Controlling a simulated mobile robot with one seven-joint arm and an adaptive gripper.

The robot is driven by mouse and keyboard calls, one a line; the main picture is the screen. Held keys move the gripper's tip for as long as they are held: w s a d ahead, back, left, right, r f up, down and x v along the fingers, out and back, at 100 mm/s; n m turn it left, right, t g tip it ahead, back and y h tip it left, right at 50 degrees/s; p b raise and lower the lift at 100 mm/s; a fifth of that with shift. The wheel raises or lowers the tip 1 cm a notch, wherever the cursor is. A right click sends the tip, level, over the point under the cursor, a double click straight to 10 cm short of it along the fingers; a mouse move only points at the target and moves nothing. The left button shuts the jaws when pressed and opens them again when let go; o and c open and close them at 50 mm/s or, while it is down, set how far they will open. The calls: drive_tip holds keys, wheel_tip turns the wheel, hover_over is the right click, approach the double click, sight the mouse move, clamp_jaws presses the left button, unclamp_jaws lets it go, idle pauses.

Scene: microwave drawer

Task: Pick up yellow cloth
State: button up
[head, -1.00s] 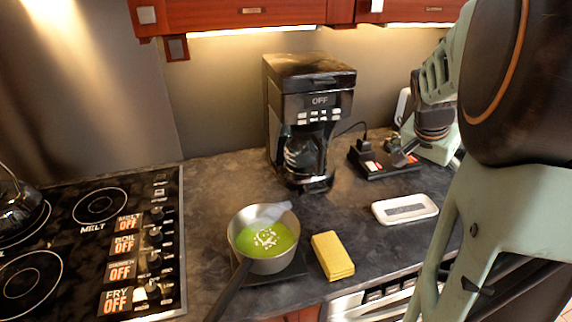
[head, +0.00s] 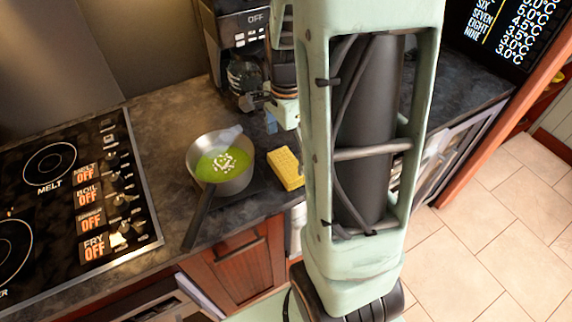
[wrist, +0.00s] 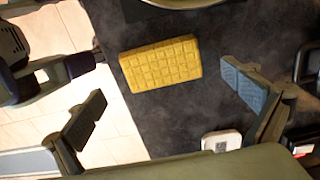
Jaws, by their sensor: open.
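The yellow cloth (head: 286,168) is a folded, block-like rectangle with a quilted grid pattern. It lies on the dark counter, just right of the pan, and my arm stands close on its right in the head view. In the wrist view the yellow cloth (wrist: 160,64) lies flat in the upper middle, near the counter's edge. My gripper (wrist: 165,103) is open and empty, with its two fingers wide apart on either side of the cloth in the picture. It appears above the cloth and not touching it. In the head view my arm hides part of the gripper.
A pan (head: 222,168) with green contents stands left of the cloth, its handle toward the front edge. A black coffee maker (head: 238,50) stands behind. A white dish (wrist: 222,140) is near the right finger in the wrist view. The stove (head: 75,200) is at left.

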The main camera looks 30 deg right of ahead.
sight(288, 164)
drive_tip(key=shift+d+f, duration=0.1)
drive_tip(key=shift+f, duration=2.6)
drive_tip(key=c, duration=0.9)
drive_tip(key=shift+c, duration=0.2)
drive_tip(key=shift+r+p, duration=0.15)
drive_tip(key=shift+p, duration=0.2)
